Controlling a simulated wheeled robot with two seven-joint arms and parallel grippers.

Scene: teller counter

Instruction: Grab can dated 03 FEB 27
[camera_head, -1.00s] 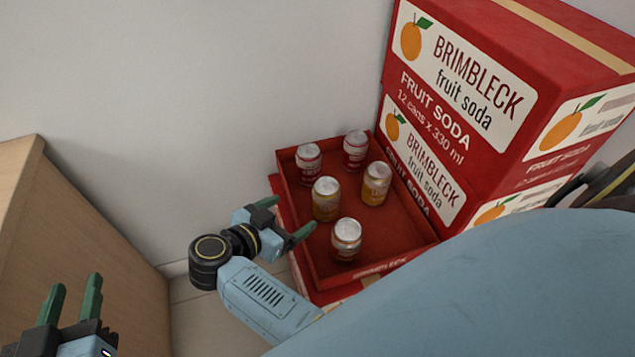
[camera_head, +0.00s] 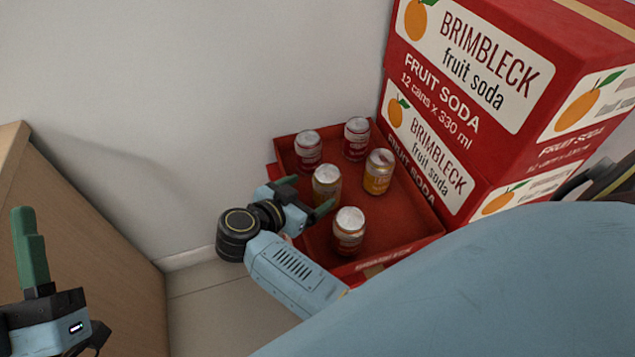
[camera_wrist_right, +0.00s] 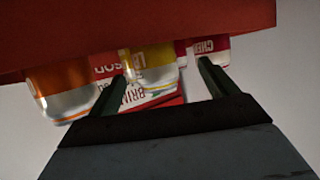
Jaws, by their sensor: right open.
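Several soda cans stand upright in a red open tray (camera_head: 405,227): two red cans (camera_head: 308,150) (camera_head: 357,139) at the back, two yellow cans (camera_head: 327,186) (camera_head: 379,172) in the middle and an orange can (camera_head: 348,232) in front. No date is readable. My right gripper (camera_head: 306,195) is open at the tray's left side, close to the nearer yellow can. In the right wrist view, which looks upside down, a yellow can (camera_wrist_right: 152,66) appears between the open fingers (camera_wrist_right: 162,78), with nothing gripped. My left gripper (camera_head: 30,248) is at the lower left, away from the cans; its fingers overlap.
A plain wall (camera_head: 200,80) is at the back. A wooden cabinet (camera_head: 90,240) stands at the left. My blue body covers the lower right.

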